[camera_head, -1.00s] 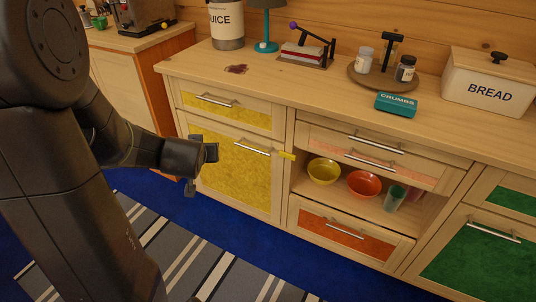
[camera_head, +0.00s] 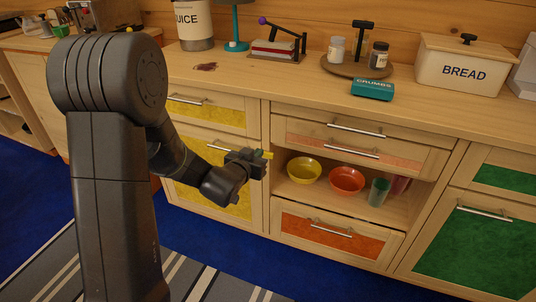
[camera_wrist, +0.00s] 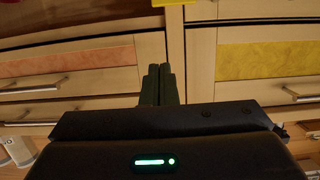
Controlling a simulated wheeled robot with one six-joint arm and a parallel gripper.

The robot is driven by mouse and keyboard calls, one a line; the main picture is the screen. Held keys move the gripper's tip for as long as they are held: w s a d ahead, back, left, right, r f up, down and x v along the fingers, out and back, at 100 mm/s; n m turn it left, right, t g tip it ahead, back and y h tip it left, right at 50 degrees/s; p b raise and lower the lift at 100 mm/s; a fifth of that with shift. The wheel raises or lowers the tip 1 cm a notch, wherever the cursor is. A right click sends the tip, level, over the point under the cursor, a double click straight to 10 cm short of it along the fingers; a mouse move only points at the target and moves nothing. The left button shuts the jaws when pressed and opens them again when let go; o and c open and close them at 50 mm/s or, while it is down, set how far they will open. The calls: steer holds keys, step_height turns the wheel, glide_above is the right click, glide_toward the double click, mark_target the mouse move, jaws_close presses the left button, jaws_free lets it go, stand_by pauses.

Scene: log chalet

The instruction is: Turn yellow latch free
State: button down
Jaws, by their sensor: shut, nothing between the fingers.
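The yellow latch (camera_head: 266,154) is a small bar on the cabinet post between the yellow door and the open shelf. In the head view it shows just above and behind my gripper (camera_head: 256,167). In the wrist view the latch (camera_wrist: 174,2) is cut off at the top edge, ahead of my fingertips (camera_wrist: 159,68) with a gap in the picture. My fingers are shut and empty. The yellow door (camera_head: 215,195) is closed and partly hidden by my arm.
Above the door is a yellow drawer (camera_head: 205,111). The open shelf right of the post holds a yellow bowl (camera_head: 303,171), an orange bowl (camera_head: 346,181) and a green cup (camera_head: 378,192). An orange drawer (camera_head: 320,234) lies below. The floor in front is clear.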

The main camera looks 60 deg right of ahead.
steer(key=b, duration=0.1)
glide_above(269, 153)
steer(key=s+a, duration=0.1)
steer(key=a, duration=0.2)
steer(key=shift+s+d+f, duration=0.1)
steer(key=shift+f, duration=0.55)
steer(key=shift+s+d+f, duration=0.1)
steer(key=shift+f, duration=0.5)
steer(key=shift+w+d+f+b, duration=0.15)
steer(key=shift+f+b, duration=0.25)
steer(key=shift+f, duration=0.2)
steer(key=shift+s+d+f+b, duration=0.1)
steer(key=shift+f+b, duration=0.25)
steer(key=shift+f, duration=1)
steer(key=shift+f+b, duration=0.15)
steer(key=shift+b, duration=0.4)
steer(key=shift+m, duration=0.3)
